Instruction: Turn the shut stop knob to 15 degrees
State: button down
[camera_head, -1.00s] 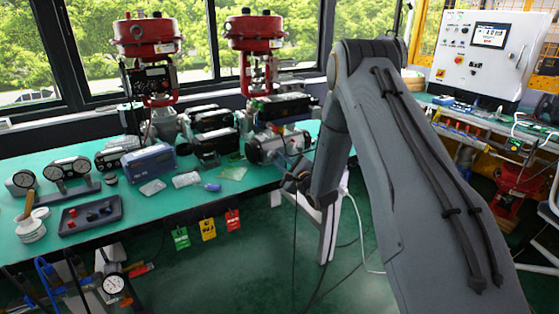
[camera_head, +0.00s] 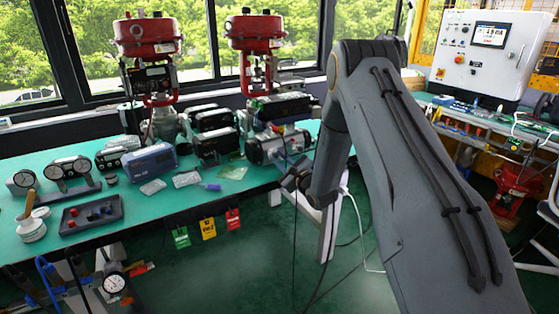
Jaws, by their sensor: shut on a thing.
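My gripper (camera_head: 287,165) is at the end of my grey arm, by the front edge of the green bench. It is close against the right end of a grey cylindrical valve actuator (camera_head: 266,150). The jaws are small and dark in this view. They appear shut on a small part at that end, which I take to be the shut stop knob. The knob itself is hidden by the gripper and too small to make out, so its angle cannot be read.
Two red-topped valves (camera_head: 147,38) stand at the back. A blue box (camera_head: 151,161), gauges (camera_head: 70,168) and a dark tray with red knobs (camera_head: 91,213) are on the bench's left. Tags (camera_head: 208,228) hang from its front edge. A white control cabinet (camera_head: 482,55) stands right.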

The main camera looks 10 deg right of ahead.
jog(key=c, duration=1.7)
grip_release()
jog(key=shift+o, duration=0.2)
jog(key=v, duration=0.8)
jog(key=shift+b, duration=0.4)
